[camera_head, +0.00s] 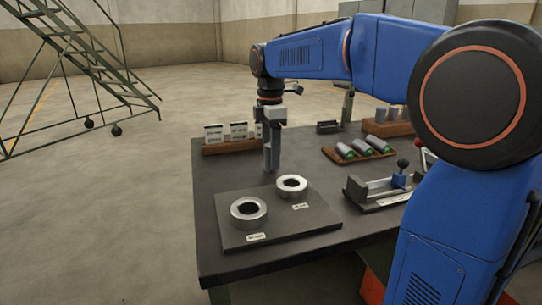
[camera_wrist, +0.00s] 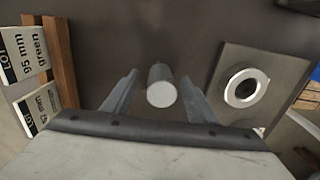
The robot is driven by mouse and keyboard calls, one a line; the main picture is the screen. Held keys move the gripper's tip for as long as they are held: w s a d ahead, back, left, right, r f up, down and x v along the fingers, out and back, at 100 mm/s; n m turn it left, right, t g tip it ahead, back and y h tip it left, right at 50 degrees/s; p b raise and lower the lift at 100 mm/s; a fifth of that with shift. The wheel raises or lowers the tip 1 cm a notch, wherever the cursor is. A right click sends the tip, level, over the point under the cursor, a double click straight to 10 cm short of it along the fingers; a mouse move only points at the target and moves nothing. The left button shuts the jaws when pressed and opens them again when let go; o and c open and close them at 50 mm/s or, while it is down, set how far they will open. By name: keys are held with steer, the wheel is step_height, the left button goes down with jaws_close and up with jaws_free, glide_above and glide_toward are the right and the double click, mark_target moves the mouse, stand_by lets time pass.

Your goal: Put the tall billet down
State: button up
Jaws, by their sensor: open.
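The tall billet (camera_wrist: 161,88) is a grey cylinder with a pale round end facing the camera in the wrist view. It stands between the two fingers of my gripper (camera_wrist: 160,77), with a gap on each side. My gripper is open around it. In the head view my gripper (camera_head: 271,160) points down over the dark table, behind the plate with rings; I cannot clearly tell the billet from the fingers there. Its foot appears to be on the table, though the contact is not clear.
A grey plate (camera_head: 232,237) carries two metal rings (camera_head: 249,212). A wooden rack with label cards (camera_head: 240,132) stands left of my gripper. A brown tray (camera_head: 375,155) of billets and a measuring fixture (camera_head: 375,203) are to the right.

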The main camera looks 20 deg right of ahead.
step_height(320, 180, up, 11)
steer(key=shift+w+r, duration=0.15)
steer(key=shift+r, duration=0.05)
stand_by(0.5)
